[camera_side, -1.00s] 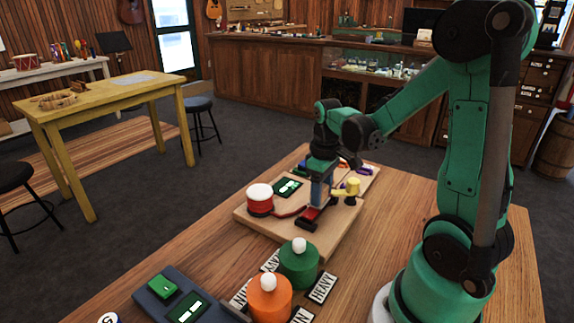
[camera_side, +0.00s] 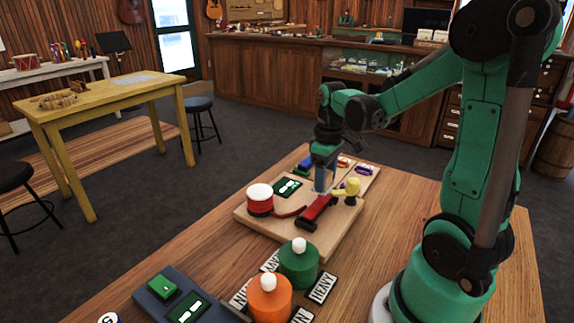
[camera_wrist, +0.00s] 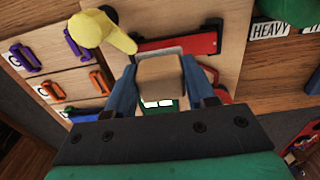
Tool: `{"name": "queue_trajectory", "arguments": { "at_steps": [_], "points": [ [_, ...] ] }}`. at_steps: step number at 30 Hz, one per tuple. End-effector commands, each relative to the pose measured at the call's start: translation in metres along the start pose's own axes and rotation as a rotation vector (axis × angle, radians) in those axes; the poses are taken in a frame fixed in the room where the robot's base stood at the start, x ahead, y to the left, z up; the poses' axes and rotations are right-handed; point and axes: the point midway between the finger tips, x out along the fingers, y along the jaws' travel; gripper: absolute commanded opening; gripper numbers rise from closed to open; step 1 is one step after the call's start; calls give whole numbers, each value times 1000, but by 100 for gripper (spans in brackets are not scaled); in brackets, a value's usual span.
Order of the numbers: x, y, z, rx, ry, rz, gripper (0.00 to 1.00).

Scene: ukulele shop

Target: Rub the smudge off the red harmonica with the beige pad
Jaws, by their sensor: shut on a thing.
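My gripper (camera_side: 322,185) is shut on the beige pad (camera_wrist: 162,82). The pad is a small block gripped between the two blue fingers in the wrist view. The red harmonica (camera_side: 319,209) lies on the wooden board in the side view, just below and in front of my gripper, with a dark near end. In the wrist view the harmonica (camera_wrist: 190,44) shows beyond the pad, which partly covers it. Whether the pad touches the harmonica I cannot tell. I cannot make out the smudge clearly.
The wooden board (camera_side: 300,238) also holds a white-topped red drum (camera_side: 260,200), a green display (camera_side: 287,187) and a yellow knobbed piece (camera_side: 350,187). Green (camera_side: 298,265) and orange (camera_side: 268,300) weights stand in front, beside a HEAVY label (camera_side: 320,288).

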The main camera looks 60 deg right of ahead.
Motion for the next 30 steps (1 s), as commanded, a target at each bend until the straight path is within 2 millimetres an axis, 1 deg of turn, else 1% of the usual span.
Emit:
{"name": "queue_trajectory", "arguments": {
  "at_steps": [12,16,20,30],
  "points": [
    [-38,0,0,0,0,0,0],
    [-48,0,0,0,0,0,0],
    [-51,0,0,0,0,0,0],
    [-51,0,0,0,0,0,0]
  ]
}}
